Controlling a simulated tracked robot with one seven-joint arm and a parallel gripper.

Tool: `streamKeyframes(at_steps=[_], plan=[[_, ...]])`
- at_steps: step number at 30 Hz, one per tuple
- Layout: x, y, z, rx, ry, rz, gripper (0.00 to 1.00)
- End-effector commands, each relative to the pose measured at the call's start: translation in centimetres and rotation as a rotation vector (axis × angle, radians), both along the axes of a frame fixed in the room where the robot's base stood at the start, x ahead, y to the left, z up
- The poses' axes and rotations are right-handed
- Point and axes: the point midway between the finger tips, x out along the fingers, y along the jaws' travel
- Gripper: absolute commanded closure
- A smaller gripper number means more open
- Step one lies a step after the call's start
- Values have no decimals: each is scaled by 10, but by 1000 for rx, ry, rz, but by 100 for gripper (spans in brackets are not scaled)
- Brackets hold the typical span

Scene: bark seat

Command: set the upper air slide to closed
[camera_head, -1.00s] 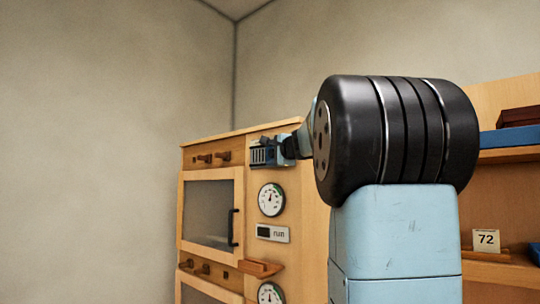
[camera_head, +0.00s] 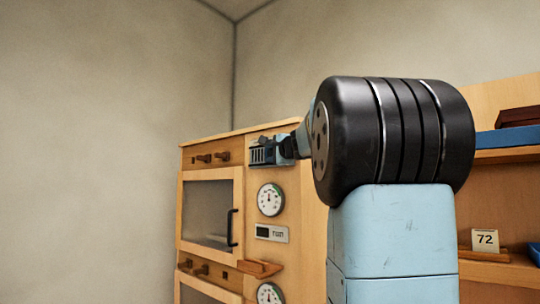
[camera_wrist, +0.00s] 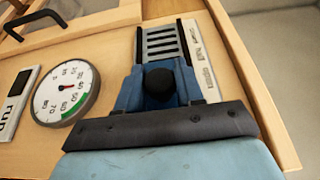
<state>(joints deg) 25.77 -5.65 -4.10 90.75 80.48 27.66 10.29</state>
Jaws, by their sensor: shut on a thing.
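Below the slide are a round gauge (camera_head: 270,199) and a small display plate (camera_head: 272,233). An oven door with a dark handle (camera_head: 232,227) is at left. A lower wooden ledge (camera_head: 260,268) juts out. Shelves with a "72" card (camera_head: 485,241) stand at right.

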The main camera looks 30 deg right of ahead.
Motion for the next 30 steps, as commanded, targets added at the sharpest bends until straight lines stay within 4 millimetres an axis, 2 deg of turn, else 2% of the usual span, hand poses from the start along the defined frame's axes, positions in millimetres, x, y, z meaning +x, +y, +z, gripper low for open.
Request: streamKeyframes(at_steps=[8,15,20,30], plan=[[8,2,-4,2,7,2,100],[54,19,-5,1,8,4,100],[75,27,-5,1,8,3,100],[82,30,-4,2,7,3,100]])
